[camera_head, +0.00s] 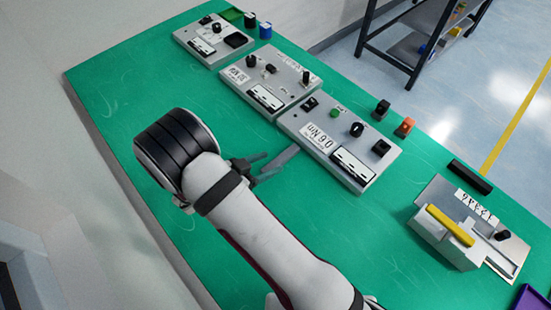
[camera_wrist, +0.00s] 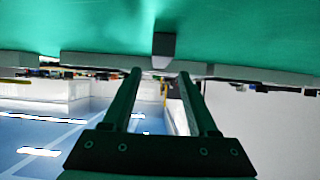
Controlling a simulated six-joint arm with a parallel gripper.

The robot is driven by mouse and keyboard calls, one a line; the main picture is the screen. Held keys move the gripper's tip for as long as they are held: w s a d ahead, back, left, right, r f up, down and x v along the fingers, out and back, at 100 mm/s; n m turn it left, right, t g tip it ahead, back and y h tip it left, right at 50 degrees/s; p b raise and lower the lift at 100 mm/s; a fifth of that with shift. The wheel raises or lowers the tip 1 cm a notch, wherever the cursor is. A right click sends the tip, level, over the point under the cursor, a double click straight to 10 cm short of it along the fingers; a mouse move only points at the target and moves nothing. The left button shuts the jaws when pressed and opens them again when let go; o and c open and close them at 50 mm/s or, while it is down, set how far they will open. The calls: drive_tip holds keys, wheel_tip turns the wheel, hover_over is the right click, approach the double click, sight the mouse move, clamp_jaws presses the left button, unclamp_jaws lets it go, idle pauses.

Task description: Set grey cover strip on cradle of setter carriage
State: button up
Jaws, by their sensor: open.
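A grey strip (camera_head: 279,162) lies on the green mat just beyond my gripper (camera_head: 258,161) in the head view; it looks like the grey cover strip. In the wrist view a grey block-like end (camera_wrist: 164,45), probably the same strip, shows ahead between the lines of my two fingers (camera_wrist: 160,72). My fingers are apart with nothing between them. A white block (camera_head: 442,238) with a yellow bar (camera_head: 450,226) on top stands on a labelled metal plate (camera_head: 489,223) at the right. It may be the setter carriage; its cradle is not clearly distinguishable.
Several grey control panels with knobs (camera_head: 340,141) line the back of the green mat (camera_head: 340,250). A black bar (camera_head: 470,176) lies near the right plate. A purple tray (camera_head: 531,300) shows at the lower right. The mat between the strip and the white block is clear.

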drive_tip(key=v, duration=0.8)
drive_tip(key=shift+s, duration=0.1)
drive_tip(key=s+d+r+g, duration=0.3)
drive_tip(key=d+r+g, duration=0.45)
drive_tip(key=d, duration=0.45)
drive_tip(key=s+d+r+g+y, duration=0.1)
drive_tip(key=s+d+r+y, duration=0.2)
drive_tip(key=s, duration=0.3)
drive_tip(key=s+d+r+n+g+y, duration=0.1)
drive_tip(key=s+d+r+g+y, duration=0.1)
drive_tip(key=s, duration=0.5)
wheel_tip(320, 180, up, 2)
drive_tip(key=shift+d+r+y, duration=0.1)
drive_tip(key=shift+d+y, duration=0.35)
drive_tip(key=shift+y, duration=0.75)
drive_tip(key=shift+o, duration=0.3)
drive_tip(key=s+a+n+y, duration=0.1)
drive_tip(key=s+n+t+y, duration=0.1)
drive_tip(key=shift+s+a+r+y, duration=0.35)
drive_tip(key=shift+a+r+y, duration=0.05)
drive_tip(key=shift+o, duration=0.2)
drive_tip(key=shift+s+a+t, duration=0.1)
drive_tip(key=shift+a+t, duration=0.1)
drive_tip(key=shift+t, duration=0.15)
